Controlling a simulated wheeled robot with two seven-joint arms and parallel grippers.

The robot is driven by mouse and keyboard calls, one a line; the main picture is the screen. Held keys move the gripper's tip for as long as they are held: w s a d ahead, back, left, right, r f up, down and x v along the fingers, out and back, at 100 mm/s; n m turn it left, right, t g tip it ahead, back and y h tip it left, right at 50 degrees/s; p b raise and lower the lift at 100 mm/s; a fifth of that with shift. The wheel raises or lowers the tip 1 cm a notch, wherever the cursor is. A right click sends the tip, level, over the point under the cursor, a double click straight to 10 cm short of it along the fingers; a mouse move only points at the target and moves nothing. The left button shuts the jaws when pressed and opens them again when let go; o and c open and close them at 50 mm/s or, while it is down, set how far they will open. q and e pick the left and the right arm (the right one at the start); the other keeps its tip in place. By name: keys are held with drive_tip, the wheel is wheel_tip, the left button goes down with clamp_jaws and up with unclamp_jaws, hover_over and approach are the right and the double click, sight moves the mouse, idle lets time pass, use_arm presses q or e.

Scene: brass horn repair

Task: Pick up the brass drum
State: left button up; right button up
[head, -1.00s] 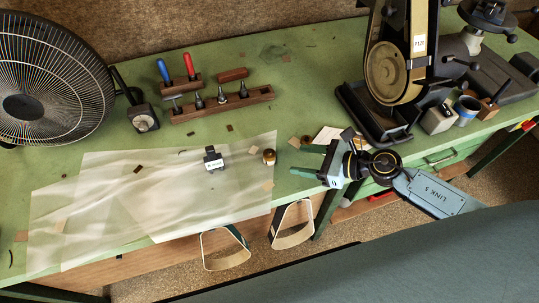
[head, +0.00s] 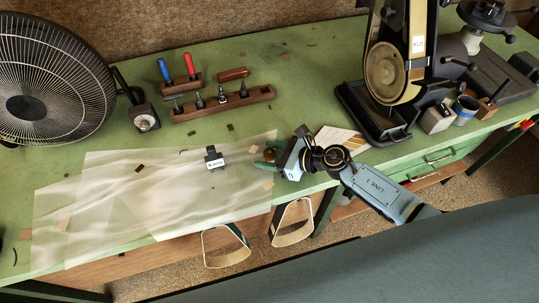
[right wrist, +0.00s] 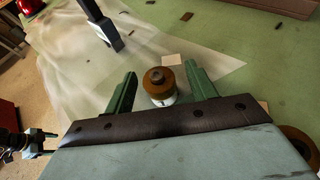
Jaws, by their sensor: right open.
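The brass drum (head: 270,154) is a small upright brown-gold cylinder at the right end of the translucent sheet on the green bench. In the right wrist view the drum (right wrist: 160,82) shows a round knob on top and a paler lower part. My right gripper (head: 267,156) reaches in from the right, low over the bench. Its two green fingers are open, one on each side of the drum, with a gap visible at each side in the wrist view (right wrist: 161,88). The drum appears to stand on the bench, not gripped.
A black clamp-like piece with a white label (head: 215,158) stands left of the drum. A wooden tool rack (head: 222,104) lies behind, a fan (head: 45,85) at left, a belt sander (head: 395,75) at right. The translucent sheet (head: 110,205) covers the front left bench.

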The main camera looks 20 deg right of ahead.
sight(270, 151)
drive_tip(key=shift+c, duration=0.2)
drive_tip(key=c, duration=1.1)
wheel_tip(270, 151, up, 10)
drive_tip(key=p, duration=0.4)
drive_tip(key=shift+n+g+y, duration=0.3)
drive_tip(key=shift+n+g, duration=0.2)
drive_tip(key=s+d+r+b, duration=0.1)
drive_tip(key=d+r+b, duration=0.1)
drive_tip(key=b, duration=0.2)
drive_tip(key=s+d+r+b, duration=0.1)
drive_tip(key=d+r+b, duration=0.1)
drive_tip(key=b, duration=0.2)
drive_tip(key=s+d+r+b, duration=0.1)
drive_tip(key=d+r+b, duration=0.1)
drive_tip(key=r+b, duration=0.1)
drive_tip(key=shift+s+d+b, duration=0.35)
drive_tip(key=shift+d+b, duration=0.05)
